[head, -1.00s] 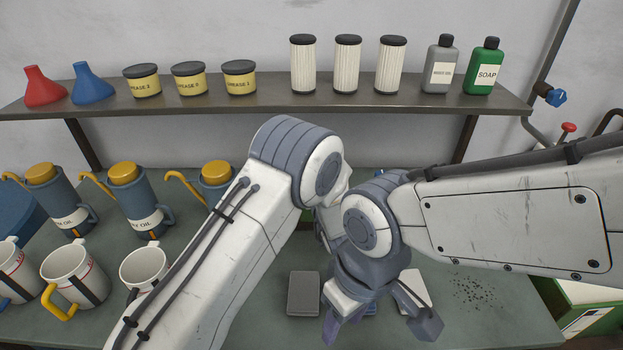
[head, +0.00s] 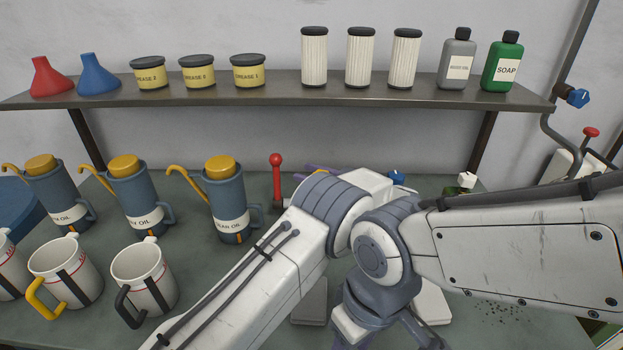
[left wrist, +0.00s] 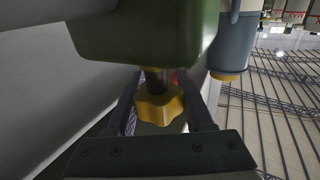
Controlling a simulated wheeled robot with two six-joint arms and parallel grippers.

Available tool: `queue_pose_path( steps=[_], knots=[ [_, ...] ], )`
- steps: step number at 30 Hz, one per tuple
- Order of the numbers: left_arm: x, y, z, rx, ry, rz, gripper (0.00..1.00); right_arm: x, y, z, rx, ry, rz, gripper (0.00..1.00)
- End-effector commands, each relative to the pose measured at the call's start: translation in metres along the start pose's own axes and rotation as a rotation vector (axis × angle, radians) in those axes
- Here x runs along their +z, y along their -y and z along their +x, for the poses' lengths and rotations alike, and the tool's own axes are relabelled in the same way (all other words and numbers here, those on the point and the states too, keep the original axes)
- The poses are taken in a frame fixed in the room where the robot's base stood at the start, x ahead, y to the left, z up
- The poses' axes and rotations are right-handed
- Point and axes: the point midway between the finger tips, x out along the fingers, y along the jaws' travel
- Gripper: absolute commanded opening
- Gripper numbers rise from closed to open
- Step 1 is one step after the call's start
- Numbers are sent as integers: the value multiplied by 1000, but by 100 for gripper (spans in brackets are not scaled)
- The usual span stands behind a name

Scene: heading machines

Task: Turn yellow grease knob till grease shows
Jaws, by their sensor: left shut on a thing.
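The yellow knob (left wrist: 158,107) shows in the left wrist view, on a dark stem next to a green rounded body (left wrist: 145,35). My left gripper (left wrist: 158,88) has its dark fingers on either side of the knob and is shut on it. No grease is visible there. In the head view my left arm hides the knob; only purplish finger parts of my left gripper (head: 322,168) show behind the wrist. My right gripper (head: 388,338) is at the bottom of the head view, its fingers spread and its tips cut off by the frame.
A red-topped lever (head: 276,175) stands left of my left wrist. Several oil cans (head: 228,200) and mugs (head: 143,280) fill the bench's left. The shelf (head: 200,100) above holds funnels, grease tubs (head: 248,70), filters and bottles. A blue knob (head: 397,178) is behind my arm.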

Motion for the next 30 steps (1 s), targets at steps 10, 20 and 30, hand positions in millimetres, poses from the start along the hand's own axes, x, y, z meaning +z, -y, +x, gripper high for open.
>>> queue_pose_path(
  steps=[10, 20, 30],
  knots=[
    [-1, 3, 2, -75, -3, 2, 0, 0, 0, 7, 0, 0, 0, 50],
    [-2, 3, 2, -78, -4, 1, 0, 0, 0, 7, 0, 0, 0, 50],
    [-1, 3, 1, -75, -3, 1, 81, 0, 0, 7, 0, 0, 0, 50]
  ],
)
